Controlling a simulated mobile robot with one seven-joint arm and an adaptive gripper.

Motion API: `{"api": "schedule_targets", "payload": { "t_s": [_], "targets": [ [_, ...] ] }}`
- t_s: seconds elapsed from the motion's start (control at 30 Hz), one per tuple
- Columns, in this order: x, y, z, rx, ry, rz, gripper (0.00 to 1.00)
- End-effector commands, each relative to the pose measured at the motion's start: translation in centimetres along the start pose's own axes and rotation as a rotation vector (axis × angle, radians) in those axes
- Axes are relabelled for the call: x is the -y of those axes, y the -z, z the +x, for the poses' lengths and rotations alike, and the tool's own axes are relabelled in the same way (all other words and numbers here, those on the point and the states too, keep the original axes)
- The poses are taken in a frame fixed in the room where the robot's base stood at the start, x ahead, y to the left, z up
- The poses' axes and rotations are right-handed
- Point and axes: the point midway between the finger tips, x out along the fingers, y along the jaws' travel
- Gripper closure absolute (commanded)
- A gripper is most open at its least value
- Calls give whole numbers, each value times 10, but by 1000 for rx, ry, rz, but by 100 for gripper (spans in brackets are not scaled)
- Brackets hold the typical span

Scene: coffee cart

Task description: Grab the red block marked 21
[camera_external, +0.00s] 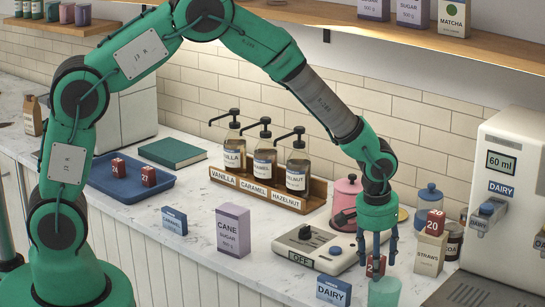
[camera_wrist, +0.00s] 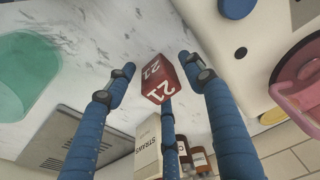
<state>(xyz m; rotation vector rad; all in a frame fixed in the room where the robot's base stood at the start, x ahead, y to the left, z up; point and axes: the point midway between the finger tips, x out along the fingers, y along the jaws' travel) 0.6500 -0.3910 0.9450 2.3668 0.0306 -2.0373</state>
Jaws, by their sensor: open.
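The red block marked 21 (camera_wrist: 158,76) lies on the white marble counter in the wrist view, with the number on two visible faces. In the external view this red block (camera_external: 376,266) shows low between my fingers, partly hidden by them. My gripper (camera_external: 377,254) points down over it with its blue fingers spread. In the wrist view my gripper (camera_wrist: 160,72) is open, with fingers on either side of the block and a third below it in the picture. Gaps show beside the block, so the fingers are around it without gripping it.
A green cup (camera_external: 384,291) and a DAIRY card (camera_external: 333,291) stand close in front. A straws box (camera_external: 430,254) bears red block 20 (camera_external: 435,223) at right. A blue tray (camera_external: 110,188) holds other red blocks.

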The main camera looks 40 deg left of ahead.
Motion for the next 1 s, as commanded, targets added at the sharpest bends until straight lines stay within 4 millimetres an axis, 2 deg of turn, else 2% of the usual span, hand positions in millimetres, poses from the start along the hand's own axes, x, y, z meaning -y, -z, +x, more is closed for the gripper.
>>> {"api": "schedule_targets", "payload": {
  "t_s": [0.57,0.8,1.0],
  "targets": [
    [0,0,1,0,0,0,47],
    [0,0,1,0,0,0,95],
    [0,0,1,0,0,0,96]
  ]
}}
